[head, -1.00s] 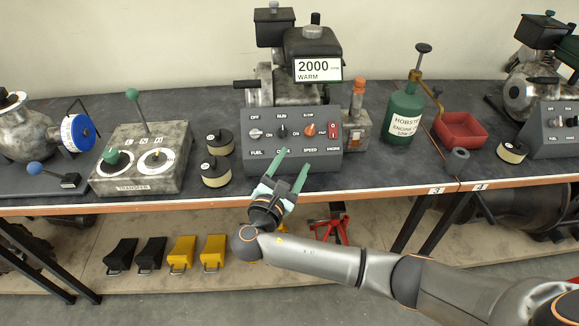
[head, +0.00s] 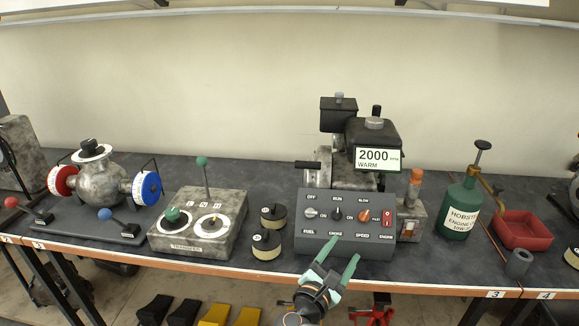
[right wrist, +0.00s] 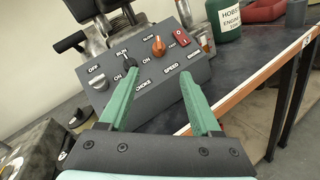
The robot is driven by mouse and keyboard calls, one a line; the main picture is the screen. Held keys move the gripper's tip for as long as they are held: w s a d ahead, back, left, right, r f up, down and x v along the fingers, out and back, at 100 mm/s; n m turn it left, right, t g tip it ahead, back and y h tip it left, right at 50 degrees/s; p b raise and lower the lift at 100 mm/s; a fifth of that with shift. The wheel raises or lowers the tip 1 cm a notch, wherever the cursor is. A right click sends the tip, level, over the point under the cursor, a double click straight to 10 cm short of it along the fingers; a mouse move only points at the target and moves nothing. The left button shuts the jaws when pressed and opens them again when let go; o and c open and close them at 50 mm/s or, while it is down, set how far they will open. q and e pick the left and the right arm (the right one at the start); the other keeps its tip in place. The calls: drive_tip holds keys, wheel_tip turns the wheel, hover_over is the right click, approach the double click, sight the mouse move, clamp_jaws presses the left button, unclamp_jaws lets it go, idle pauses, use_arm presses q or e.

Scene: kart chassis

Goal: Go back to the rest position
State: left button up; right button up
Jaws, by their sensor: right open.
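My right gripper (head: 334,270) is open and empty. It is in front of the grey control panel (head: 345,247), at the bench's front edge. In the right wrist view its two green fingers (right wrist: 158,95) stand apart, with nothing between them but the view of the panel (right wrist: 139,90). My left gripper is not in view.
Further left is a metal vessel (head: 98,183) with red and blue dials. At right are a green oil can (head: 460,208) and a red tray (head: 522,232). Yellow and black blocks lie below.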

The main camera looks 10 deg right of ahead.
drive_tip(key=s+a+f+m+g+y+p, duration=0.25)
drive_tip(key=s+f+m+y, duration=0.2)
drive_tip(key=s+f, duration=0.35)
drive_tip(key=s+a+f+m+g+y+p, duration=0.2)
drive_tip(key=s+a+f+m+g+y, duration=0.25)
drive_tip(key=f, duration=0.45)
drive_tip(key=s+d+r+m+t+y+p, duration=0.1)
drive_tip(key=s+d+m+y, duration=0.1)
drive_tip(key=s+m, duration=0.3)
drive_tip(key=s+d+r+m+t+y+p, duration=0.1)
drive_tip(key=s+d+m+t+y+p, duration=0.1)
drive_tip(key=s+m, duration=0.4)
drive_tip(key=shift+s+d+y, duration=0.35)
drive_tip(key=shift+s+y, duration=0.05)
drive_tip(key=shift+s, duration=0.9)
idle(2.5)
